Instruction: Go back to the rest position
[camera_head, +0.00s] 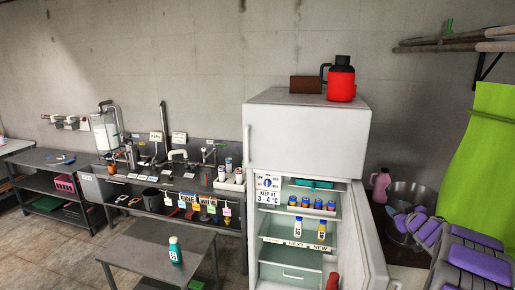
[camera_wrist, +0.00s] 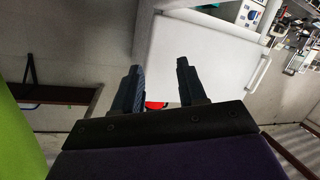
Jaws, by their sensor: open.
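My gripper (camera_wrist: 159,68) shows in the wrist view with its two dark fingers apart and nothing between them. Behind the fingers is the white fridge (camera_wrist: 195,50), and a bit of red shows low between them. In the head view the fridge (camera_head: 305,140) stands at centre right with its lower door open. Purple-and-dark parts of my arm lie at the lower right of the head view; the fingertips cannot be made out there.
A low grey table (camera_head: 140,252) holds a teal bottle (camera_head: 175,250). A red jug (camera_head: 341,80) and a brown box (camera_head: 305,84) stand on the fridge. A cluttered workbench (camera_head: 160,195) lines the wall. A green sheet (camera_head: 480,150) hangs at right. Bare floor shows at left.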

